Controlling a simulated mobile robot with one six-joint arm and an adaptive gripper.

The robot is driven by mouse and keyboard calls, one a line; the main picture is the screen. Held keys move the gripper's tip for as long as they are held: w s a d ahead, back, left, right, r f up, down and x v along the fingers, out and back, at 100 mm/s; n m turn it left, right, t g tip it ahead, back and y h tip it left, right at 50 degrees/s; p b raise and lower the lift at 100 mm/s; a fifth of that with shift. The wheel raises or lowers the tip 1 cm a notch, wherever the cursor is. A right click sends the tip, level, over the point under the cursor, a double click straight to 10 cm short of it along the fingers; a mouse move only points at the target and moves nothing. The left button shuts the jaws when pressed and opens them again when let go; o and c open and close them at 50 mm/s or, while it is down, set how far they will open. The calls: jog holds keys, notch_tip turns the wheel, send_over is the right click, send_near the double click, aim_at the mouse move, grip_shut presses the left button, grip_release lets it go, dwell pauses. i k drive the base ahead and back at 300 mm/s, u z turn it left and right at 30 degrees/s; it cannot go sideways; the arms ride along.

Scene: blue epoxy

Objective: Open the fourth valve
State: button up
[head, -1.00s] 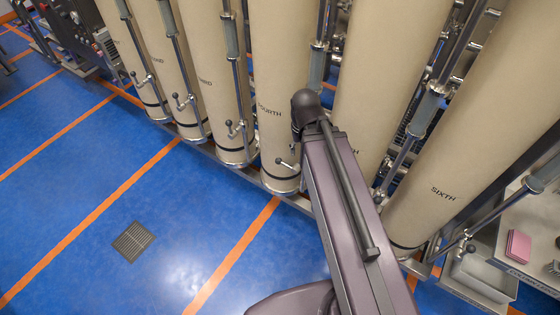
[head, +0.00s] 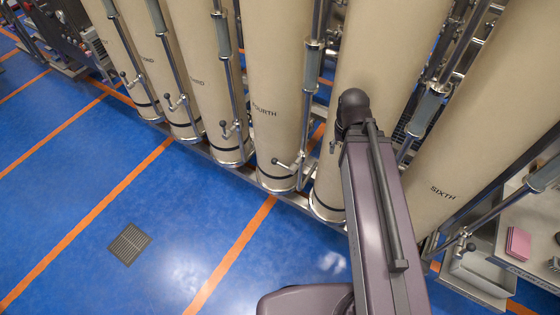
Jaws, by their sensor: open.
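The column labelled FOURTH (head: 278,75) is a tall beige cylinder with a dark band near its metal foot. The fourth valve (head: 296,166) is a small metal fitting at its lower front right, on the thin pipe, with a lever handle pointing left and ending in a dark knob. Nothing covers this valve. My arm (head: 372,205) rises from the bottom right to a dark elbow joint in front of the fifth column, right of the valve. My gripper is not visible, and I cannot tell where it is behind the arm.
Similar columns stand in a row, including the THIRD (head: 205,60) and SIXTH (head: 455,150), with lever valves such as the third valve (head: 231,129). The blue floor (head: 185,205) in front is clear, with a drain grate (head: 129,243). A bench with pink pads (head: 517,242) is at right.

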aim_at(292, 169)
jog(key=z, duration=0.15)
jog(key=k, duration=1.5)
jog(key=u, duration=0.75)
jog(key=i, duration=1)
jog(key=u, duration=0.1)
